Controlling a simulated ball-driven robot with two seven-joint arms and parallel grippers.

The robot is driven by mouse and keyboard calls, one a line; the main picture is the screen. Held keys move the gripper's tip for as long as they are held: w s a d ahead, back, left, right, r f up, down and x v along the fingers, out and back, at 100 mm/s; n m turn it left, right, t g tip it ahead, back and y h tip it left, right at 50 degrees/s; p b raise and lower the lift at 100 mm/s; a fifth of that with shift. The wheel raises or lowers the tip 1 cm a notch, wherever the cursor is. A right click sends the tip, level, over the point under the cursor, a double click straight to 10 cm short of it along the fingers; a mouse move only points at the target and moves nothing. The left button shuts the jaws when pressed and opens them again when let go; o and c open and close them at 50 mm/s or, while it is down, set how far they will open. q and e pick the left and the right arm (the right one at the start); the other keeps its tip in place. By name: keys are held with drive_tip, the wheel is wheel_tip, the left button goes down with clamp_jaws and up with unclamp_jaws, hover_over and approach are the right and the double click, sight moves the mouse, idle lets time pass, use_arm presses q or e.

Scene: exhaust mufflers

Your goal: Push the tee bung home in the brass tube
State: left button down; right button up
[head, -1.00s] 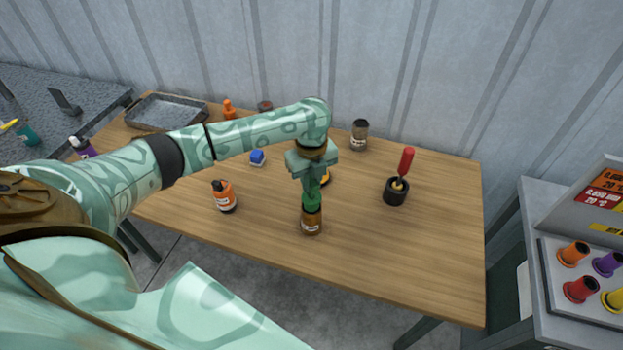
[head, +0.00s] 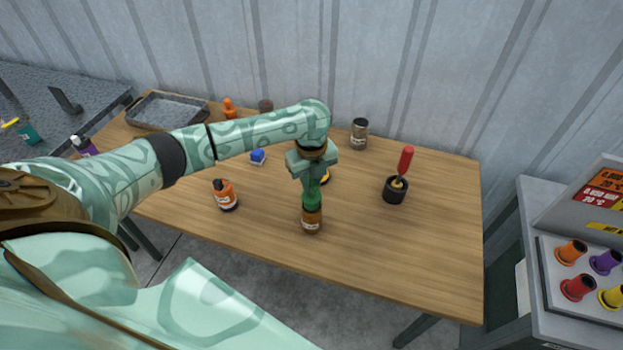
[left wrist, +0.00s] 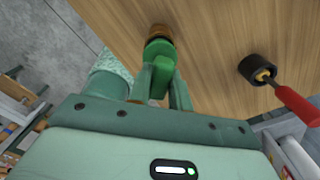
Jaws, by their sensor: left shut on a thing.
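The brass tube (head: 312,221), brownish with a pale label, stands upright near the front middle of the table. Its end also shows in the left wrist view (left wrist: 158,32). The green tee bung (head: 312,199) sits at the tube's mouth, in line with it; I cannot tell how deep it is in. In the left wrist view the bung (left wrist: 159,66) is between the two fingers. My left gripper (head: 312,184) points down over the tube and is shut on the bung, hiding its upper part. My right gripper is in neither view.
An orange bottle (head: 225,195) stands left of the tube. A black holder (head: 396,191) with a red-handled tool (head: 406,160) stands right. Behind are a blue piece (head: 258,157), a dark canister (head: 360,132) and a grey tray (head: 166,111). The front right of the table is clear.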

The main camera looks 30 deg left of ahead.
sight(311, 196)
use_arm(q)
drive_tip(key=shift+f+b, duration=0.75)
drive_tip(key=shift+f, duration=1.1)
drive_tip(key=c, duration=1.2)
unclamp_jaws()
drive_tip(key=shift+r, duration=0.1)
wheel_tip(311, 196, up, 16)
drive_tip(key=p, duration=0.4)
